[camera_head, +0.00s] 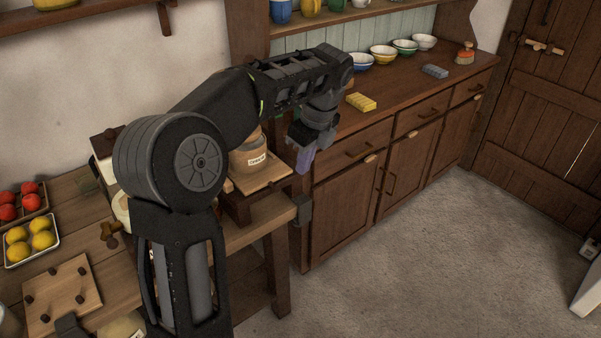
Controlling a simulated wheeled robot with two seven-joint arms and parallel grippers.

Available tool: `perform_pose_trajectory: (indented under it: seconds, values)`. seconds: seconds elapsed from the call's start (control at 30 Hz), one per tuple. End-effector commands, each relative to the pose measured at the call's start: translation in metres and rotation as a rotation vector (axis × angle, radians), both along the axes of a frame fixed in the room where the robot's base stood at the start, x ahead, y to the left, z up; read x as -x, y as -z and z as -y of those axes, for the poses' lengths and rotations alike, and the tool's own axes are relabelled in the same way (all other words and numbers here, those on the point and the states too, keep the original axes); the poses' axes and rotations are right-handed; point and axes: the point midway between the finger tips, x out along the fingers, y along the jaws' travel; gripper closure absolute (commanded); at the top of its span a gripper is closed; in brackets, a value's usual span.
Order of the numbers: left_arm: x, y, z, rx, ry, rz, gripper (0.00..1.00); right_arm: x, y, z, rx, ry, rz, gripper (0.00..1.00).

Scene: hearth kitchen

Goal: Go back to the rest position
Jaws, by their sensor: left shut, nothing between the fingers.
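My left arm comes in from the lower left and reaches over the wooden table toward the sideboard (345,215). My left gripper (304,160) hangs down at the sideboard's left front corner. It is shut with nothing in it. A labelled jar (250,157) stands on a small wooden stand just left of the gripper, partly behind my arm.
Bowls (384,54), a yellow block (361,102) and a grey block (435,71) are on the sideboard top. Red fruit (30,203), yellow fruit (42,240) and a pegged board (62,294) are on the table (75,190).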

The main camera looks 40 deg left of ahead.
Motion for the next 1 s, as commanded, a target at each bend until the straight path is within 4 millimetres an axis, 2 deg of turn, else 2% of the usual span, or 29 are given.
perform_pose_trajectory:
  seconds: [0.67,0.77,0.87,0.97,1.0]
  values:
    - [-0.001,-0.002,0.001,0.001,-0.031,0.01,1.0,0.0,0.0,0.0,0.0,0.0,0.0,0.78]
    - [-0.015,-0.002,0.003,0.014,-0.112,0.09,1.0,0.0,0.0,0.0,0.0,0.0,0.0,0.78]
    - [-0.044,0.007,0.018,0.085,-0.253,0.239,1.0,0.0,0.0,0.0,0.0,0.0,0.0,0.78]
    - [-0.074,0.041,0.057,0.231,-0.435,0.374,1.0,0.0,0.0,0.0,0.0,0.0,0.0,0.78]
    - [-0.082,0.064,0.077,0.304,-0.519,0.404,1.0,0.0,0.0,0.0,0.0,0.0,0.0,0.78]
